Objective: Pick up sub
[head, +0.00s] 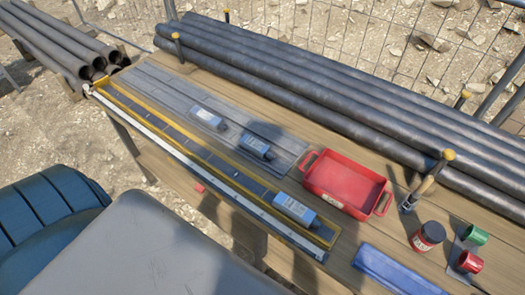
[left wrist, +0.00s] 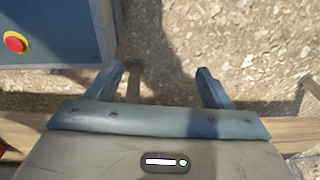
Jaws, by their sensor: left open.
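I cannot tell for sure which thing is the sub. Neither gripper shows in the head view, and none of the blue-faced pieces shows in the left wrist view.
A red tray (head: 344,184) stands right of the pieces. Long dark pipes (head: 330,100) line the back.

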